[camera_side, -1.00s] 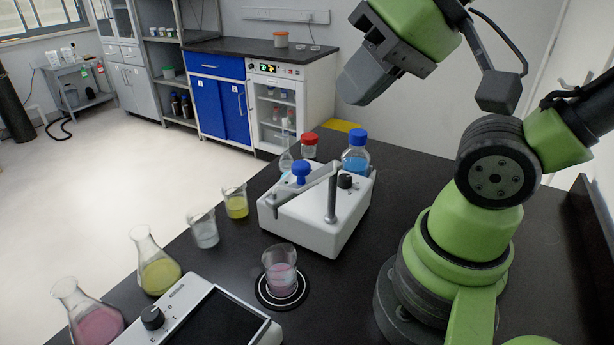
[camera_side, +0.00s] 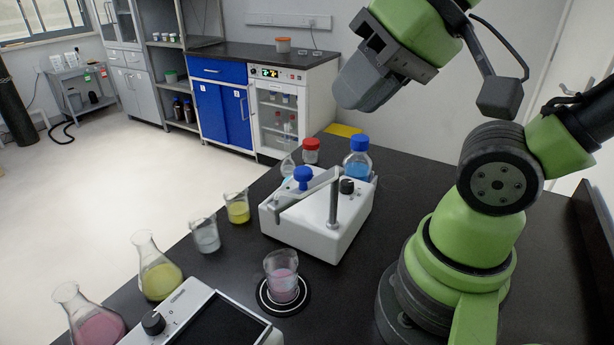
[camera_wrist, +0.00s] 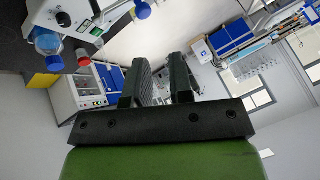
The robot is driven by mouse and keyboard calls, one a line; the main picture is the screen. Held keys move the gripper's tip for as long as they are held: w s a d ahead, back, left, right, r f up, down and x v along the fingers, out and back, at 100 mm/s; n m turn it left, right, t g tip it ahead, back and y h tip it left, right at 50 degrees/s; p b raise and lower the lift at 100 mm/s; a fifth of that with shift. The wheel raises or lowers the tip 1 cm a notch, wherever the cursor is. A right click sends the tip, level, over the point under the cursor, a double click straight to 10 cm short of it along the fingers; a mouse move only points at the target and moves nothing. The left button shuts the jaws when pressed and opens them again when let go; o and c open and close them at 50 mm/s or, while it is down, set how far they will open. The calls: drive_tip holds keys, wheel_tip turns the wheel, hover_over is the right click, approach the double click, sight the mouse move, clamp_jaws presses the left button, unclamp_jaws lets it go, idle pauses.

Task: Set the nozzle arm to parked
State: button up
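The nozzle arm (camera_side: 318,183) is a grey bar lying across the top of a white device (camera_side: 310,236). It runs from near the upright grey post to a downturned end at the device's left edge. A blue knob (camera_side: 303,175) stands beside the bar; a blue cap (camera_wrist: 141,10) shows near the bar in the wrist view. My gripper (camera_side: 358,88) is high above and behind the device, clear of it. In the wrist view its two dark fingers (camera_wrist: 163,82) are apart with nothing between them.
A beaker of pink liquid (camera_side: 282,281) stands on a round black pad in front of the device. Blue-capped (camera_side: 357,160) and red-capped (camera_side: 311,152) bottles stand behind it. Beakers and flasks line the left table edge. A screen unit (camera_side: 195,318) is at the front.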

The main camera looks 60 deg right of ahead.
sight(302, 170)
drive_tip(key=o, duration=0.3)
drive_tip(key=shift+w+r+g, duration=0.1)
drive_tip(key=shift+w+g, duration=0.2)
drive_tip(key=shift+g, duration=0.1)
drive_tip(key=shift+o, duration=1)
drive_tip(key=w+g, duration=0.2)
drive_tip(key=w+m+g+h, duration=0.1)
drive_tip(key=w+g, duration=0.2)
drive_tip(key=shift+w+a+f+m+g+h, duration=0.15)
drive_tip(key=shift+w+f+m+g+h, duration=0.05)
drive_tip(key=shift+w+m+g+h, duration=0.1)
drive_tip(key=shift+g, duration=0.4)
drive_tip(key=f, duration=1)
drive_tip(key=shift+w+f, duration=0.1)
drive_tip(key=shift+w, duration=0.25)
clamp_jaws()
